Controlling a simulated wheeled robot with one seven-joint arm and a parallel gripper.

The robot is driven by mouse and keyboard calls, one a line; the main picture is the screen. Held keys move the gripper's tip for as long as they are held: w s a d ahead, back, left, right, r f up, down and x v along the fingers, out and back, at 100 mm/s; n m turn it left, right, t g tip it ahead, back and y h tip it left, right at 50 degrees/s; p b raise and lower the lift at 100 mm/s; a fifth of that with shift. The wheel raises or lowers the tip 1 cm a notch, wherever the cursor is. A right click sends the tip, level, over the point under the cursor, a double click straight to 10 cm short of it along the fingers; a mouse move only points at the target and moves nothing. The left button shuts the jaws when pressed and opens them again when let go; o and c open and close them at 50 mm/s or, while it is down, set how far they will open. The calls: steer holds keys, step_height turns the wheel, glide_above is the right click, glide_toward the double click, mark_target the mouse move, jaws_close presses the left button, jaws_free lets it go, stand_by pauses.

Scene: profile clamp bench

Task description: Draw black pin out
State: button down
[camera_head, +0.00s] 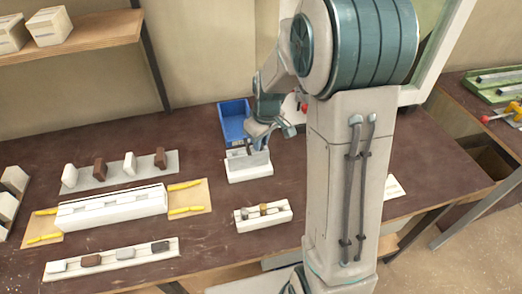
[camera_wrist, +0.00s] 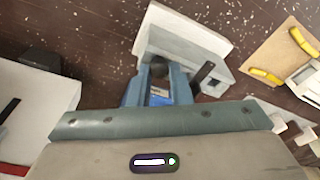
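A white block (camera_head: 249,168) stands on the brown bench, and its stepped body (camera_wrist: 185,42) shows beyond my fingers in the wrist view. A slim black pin (camera_head: 249,147) rises from its top in the camera_head view. In the wrist view a slanted black piece (camera_wrist: 203,72) stands at the block, right of my fingers. My gripper (camera_head: 262,138) is low at the block, close to the pin. In the wrist view its two bluish fingers (camera_wrist: 158,80) stand apart with a dark round shape between them. I cannot tell whether they grip it.
A blue bin (camera_head: 233,122) stands behind the block. A small white holder (camera_head: 263,217) with two knobs is in front. A long white fixture (camera_head: 112,208) with yellow handles and two rows of small blocks lies to the left. Bare bench lies between them.

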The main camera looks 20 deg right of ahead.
steer(key=shift+r+p, duration=0.5)
steer(key=shift+r, duration=0.4)
stand_by(0.3)
step_height(320, 180, up, 8)
steer(key=p, duration=0.5)
stand_by(0.6)
